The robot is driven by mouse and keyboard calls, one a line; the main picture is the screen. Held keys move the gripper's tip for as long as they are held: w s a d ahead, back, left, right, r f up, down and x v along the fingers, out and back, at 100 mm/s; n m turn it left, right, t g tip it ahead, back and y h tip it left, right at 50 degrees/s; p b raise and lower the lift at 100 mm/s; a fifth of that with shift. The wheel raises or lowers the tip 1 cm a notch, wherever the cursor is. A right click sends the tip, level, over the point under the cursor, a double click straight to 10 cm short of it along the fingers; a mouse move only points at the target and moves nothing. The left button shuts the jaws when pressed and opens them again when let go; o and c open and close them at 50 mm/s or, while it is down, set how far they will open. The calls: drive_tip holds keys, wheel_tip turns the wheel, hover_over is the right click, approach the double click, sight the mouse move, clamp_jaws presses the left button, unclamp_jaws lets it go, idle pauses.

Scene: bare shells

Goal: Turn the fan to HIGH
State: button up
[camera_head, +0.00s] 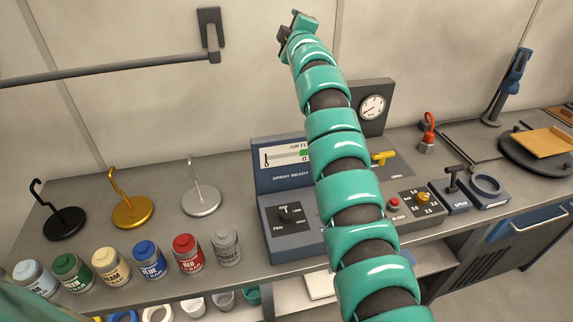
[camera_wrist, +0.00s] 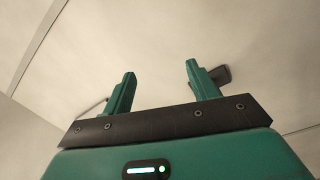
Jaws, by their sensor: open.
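The fan control is a dark knob (camera_head: 290,214) on a black plate marked FAN, on the front of a blue-grey unit (camera_head: 263,240) on the bench. Small position labels surround the knob, but its exact setting is too small to tell. The unit's upper panel reads AIR FL and SPRAY READY, partly hidden by my arm. My gripper (camera_head: 293,27) is raised high against the wall, far above and apart from the knob. In the wrist view my gripper (camera_wrist: 160,85) has two green fingers spread apart with nothing between them.
Several paint jars (camera_head: 150,260) line the bench's front edge, left of the unit. Black, gold and silver hook stands (camera_head: 203,199) stand behind them. Right of my arm are a gauge box (camera_head: 373,107), a yellow valve handle (camera_head: 383,157) and a red button (camera_head: 394,202). A rail (camera_head: 110,72) crosses the wall.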

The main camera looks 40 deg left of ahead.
wheel_tip(320, 180, down, 9)
drive_tip(key=s+n+g+h, duration=0.1)
drive_tip(key=n+g+h, duration=1.2)
drive_tip(key=n, duration=0.1)
hover_over(287, 213)
wheel_tip(287, 213, down, 16)
drive_tip(key=r, duration=0.1)
wheel_tip(287, 213, down, 18)
drive_tip(key=shift+r+b, duration=0.1)
drive_tip(key=shift+b, duration=0.3)
drive_tip(key=c, duration=1)
